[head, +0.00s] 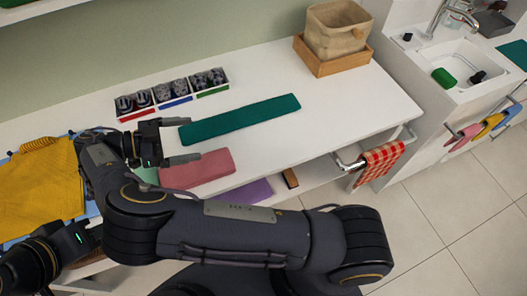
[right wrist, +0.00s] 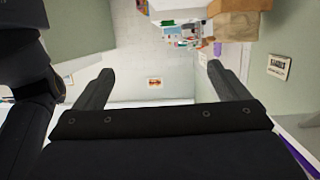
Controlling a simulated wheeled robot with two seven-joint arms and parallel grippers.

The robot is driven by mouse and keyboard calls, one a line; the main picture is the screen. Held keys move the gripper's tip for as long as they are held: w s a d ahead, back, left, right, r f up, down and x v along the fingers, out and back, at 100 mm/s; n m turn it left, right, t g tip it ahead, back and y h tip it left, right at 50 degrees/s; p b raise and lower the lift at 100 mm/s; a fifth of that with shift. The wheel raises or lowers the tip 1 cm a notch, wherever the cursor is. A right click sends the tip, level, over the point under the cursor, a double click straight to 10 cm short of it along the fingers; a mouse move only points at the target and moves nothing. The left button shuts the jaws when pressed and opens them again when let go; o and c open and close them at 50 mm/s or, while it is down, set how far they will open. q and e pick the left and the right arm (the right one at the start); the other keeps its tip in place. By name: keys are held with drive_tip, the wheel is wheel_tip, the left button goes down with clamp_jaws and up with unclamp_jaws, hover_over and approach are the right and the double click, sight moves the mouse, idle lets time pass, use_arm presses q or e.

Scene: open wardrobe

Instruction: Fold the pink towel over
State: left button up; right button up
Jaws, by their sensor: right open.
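The pink towel (head: 203,168) lies as a flat strip near the front edge of the white table in the head view. My right gripper (head: 190,140) is open and points right, just behind the pink towel. Its nearer finger overlaps the towel's far edge in the picture; I cannot tell whether it touches. The right wrist view shows both fingers (right wrist: 155,82) spread with nothing between them. My left arm shows at the bottom left of the head view, but its gripper is out of view.
A long teal towel (head: 240,119) lies behind the gripper. Boxes of rolled dark items (head: 172,93) stand at the back. A basket in a wooden tray (head: 333,60) stands back right. Yellow cloth (head: 38,190) lies left. The table's right side (head: 345,105) is clear.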

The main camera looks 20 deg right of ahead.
wheel_tip(320, 180, up, 8)
drive_tip(key=p, duration=0.2)
drive_tip(key=shift+r, duration=0.15)
idle(1.8)
drive_tip(key=s+d+n+g+y, duration=0.25)
drive_tip(key=d+y, duration=0.35)
drive_tip(key=d, duration=0.3)
drive_tip(key=s+d+n+g+y, duration=0.1)
drive_tip(key=d+n+y, duration=0.4)
drive_tip(key=d, duration=0.5)
drive_tip(key=s+d+r+n+t+y, duration=0.1)
drive_tip(key=s+n+t+y, duration=0.3)
drive_tip(key=s, duration=0.4)
drive_tip(key=s+d+r+n+t+y, duration=0.1)
drive_tip(key=s+d+n+t+y, duration=0.1)
drive_tip(key=s+n+t, duration=0.3)
drive_tip(key=s+t+y, duration=0.1)
drive_tip(key=s, duration=0.3)
drive_tip(key=shift+d+r+y, duration=0.25)
drive_tip(key=shift+d+y, duration=0.1)
drive_tip(key=shift+y, duration=0.05)
